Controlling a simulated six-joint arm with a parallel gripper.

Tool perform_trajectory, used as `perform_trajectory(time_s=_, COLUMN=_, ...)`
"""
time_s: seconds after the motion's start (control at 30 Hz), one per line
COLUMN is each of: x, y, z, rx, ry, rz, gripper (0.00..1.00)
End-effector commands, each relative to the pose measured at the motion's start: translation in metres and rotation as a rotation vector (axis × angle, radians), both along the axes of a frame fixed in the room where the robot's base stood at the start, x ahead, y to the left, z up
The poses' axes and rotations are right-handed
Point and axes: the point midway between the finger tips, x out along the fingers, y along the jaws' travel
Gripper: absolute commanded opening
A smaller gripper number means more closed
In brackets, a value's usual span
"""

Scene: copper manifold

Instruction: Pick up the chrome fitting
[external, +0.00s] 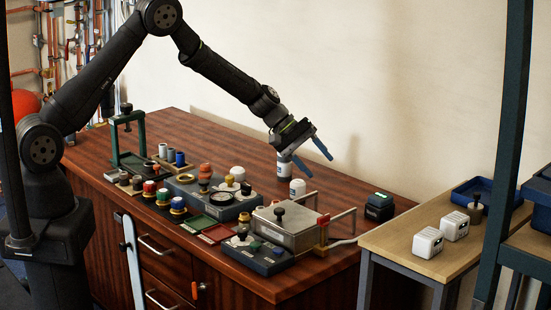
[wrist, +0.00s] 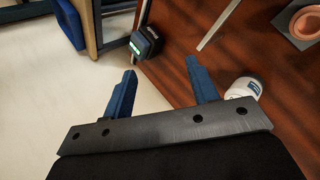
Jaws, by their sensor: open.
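I cannot make out a chrome fitting for certain in either view; the small parts on the bench are too small to tell apart. My gripper (external: 316,163) is above the back right part of the wooden bench, open, with nothing between its blue fingers. In the wrist view the fingers (wrist: 161,70) are spread apart, with bare bench and pale floor or wall beyond them. A white jar with a blue label (wrist: 245,88) is just right of the right finger; a similar one shows below my gripper in the external view (external: 283,169).
A metal box (external: 285,229) with a dark knob and upright rails stand at the bench's right front. Several small parts and trays crowd its middle. A dark box with a green display (external: 379,207) sits at the right end. A side table (external: 405,244) holds white blocks (external: 428,242).

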Motion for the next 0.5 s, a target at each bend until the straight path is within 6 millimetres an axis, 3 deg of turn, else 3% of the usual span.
perform_trajectory(time_s=0.1, x=-0.025, y=0.033, z=0.015, rx=0.06, ry=-0.215, rz=-0.287, gripper=0.54)
perform_trajectory(time_s=0.23, x=-0.044, y=0.075, z=0.028, rx=0.132, ry=-0.436, rz=-0.617, gripper=0.54)
perform_trajectory(time_s=0.5, x=-0.057, y=0.153, z=0.051, rx=0.267, ry=-0.755, rz=-1.197, gripper=0.54)
